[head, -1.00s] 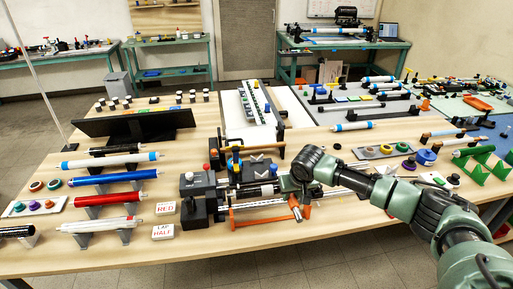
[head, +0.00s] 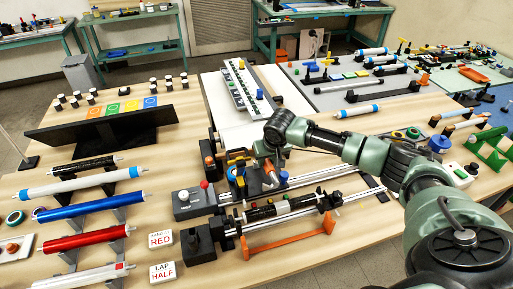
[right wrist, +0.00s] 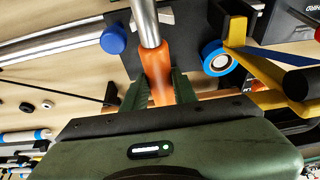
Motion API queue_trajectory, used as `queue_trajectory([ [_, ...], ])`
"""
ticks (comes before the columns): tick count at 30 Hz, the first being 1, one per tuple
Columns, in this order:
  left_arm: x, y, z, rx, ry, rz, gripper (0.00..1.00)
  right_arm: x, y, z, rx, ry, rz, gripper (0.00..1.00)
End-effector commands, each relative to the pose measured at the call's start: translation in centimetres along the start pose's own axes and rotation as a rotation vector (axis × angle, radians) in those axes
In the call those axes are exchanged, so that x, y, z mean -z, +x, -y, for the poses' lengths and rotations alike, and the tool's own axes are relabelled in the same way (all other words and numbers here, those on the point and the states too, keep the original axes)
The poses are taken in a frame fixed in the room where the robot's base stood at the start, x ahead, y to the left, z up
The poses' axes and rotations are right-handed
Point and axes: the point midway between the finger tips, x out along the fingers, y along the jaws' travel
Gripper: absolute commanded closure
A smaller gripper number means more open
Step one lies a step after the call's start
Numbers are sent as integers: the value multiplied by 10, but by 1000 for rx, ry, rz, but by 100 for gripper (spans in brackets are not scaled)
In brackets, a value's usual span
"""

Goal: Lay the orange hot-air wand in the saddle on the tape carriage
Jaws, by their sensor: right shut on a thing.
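The orange hot-air wand (head: 271,173) is in my right gripper (head: 268,156), tilted beside the tape carriage (head: 240,180) in the head view. In the right wrist view the fingers of my right gripper (right wrist: 156,90) are shut on the wand's orange handle (right wrist: 157,68), and its metal tube points up the picture. The carriage's dark plate (right wrist: 180,22) lies beyond the wand, with a blue knob (right wrist: 113,40) to the left and a blue-rimmed roll (right wrist: 217,58) to the right. I cannot clearly make out the saddle or whether the wand touches it. My left gripper is not in view.
Steel rails (head: 315,176) run right from the carriage. A dark roller with white bands (head: 285,206) lies in front, above an orange bar (head: 290,240). A yellow bracket (right wrist: 262,72) stands right of the wand. Red (head: 88,241) and blue (head: 88,207) tubes rest on stands at left.

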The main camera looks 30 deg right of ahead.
Motion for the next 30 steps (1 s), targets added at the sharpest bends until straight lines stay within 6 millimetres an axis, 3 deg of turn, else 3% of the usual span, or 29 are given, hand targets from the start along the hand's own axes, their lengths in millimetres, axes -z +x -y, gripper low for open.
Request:
queue_trajectory([
  [9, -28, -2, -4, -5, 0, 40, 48, 0, 0, 0, 0, 0, -1, 100],
  [23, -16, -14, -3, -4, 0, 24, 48, 0, -3, 0, 2, 1, -2, 100],
  [30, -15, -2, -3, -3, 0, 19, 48, -11, 23, 0, 1, 1, -1, 100],
])
